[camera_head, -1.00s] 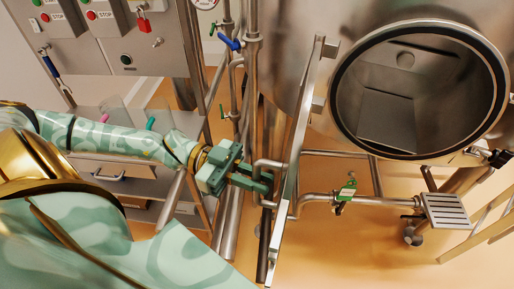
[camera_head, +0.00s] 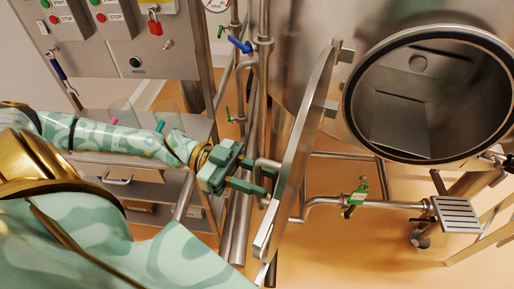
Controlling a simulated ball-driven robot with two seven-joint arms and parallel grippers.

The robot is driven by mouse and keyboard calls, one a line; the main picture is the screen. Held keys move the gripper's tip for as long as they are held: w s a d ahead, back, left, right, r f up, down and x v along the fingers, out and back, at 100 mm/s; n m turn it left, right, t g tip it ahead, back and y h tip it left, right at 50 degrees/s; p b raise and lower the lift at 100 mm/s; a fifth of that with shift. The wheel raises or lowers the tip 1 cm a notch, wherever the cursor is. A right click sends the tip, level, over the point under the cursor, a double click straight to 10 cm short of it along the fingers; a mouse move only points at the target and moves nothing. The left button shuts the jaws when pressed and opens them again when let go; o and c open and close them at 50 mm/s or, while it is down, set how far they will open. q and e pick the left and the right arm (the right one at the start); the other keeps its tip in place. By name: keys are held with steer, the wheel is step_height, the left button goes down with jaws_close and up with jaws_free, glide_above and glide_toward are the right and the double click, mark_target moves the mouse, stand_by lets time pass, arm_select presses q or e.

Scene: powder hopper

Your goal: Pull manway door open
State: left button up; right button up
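The manway door (camera_head: 305,140) is a round steel plate seen nearly edge-on, standing open to the left of the hopper's round opening (camera_head: 347,105). Its bent bar handle (camera_head: 268,163) sticks out to the left, toward my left gripper. My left gripper (camera_head: 262,182), green with two dark fingers, is at this handle with its fingers spaced apart. The fingers partly hide the bar, so I cannot tell whether they clamp it. My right gripper is not in view.
A pipe with a green valve (camera_head: 357,196) runs below the opening, right of the door. A grated step (camera_head: 457,214) is at the lower right. A control cabinet (camera_head: 135,45) stands at the upper left. Vertical pipes (camera_head: 264,80) stand behind the door. Orange floor shows below.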

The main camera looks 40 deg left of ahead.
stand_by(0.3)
arm_select(q)
steer(key=b+v, duration=0.1)
steer(key=v, duration=1.5)
steer(key=shift+a, duration=0.2)
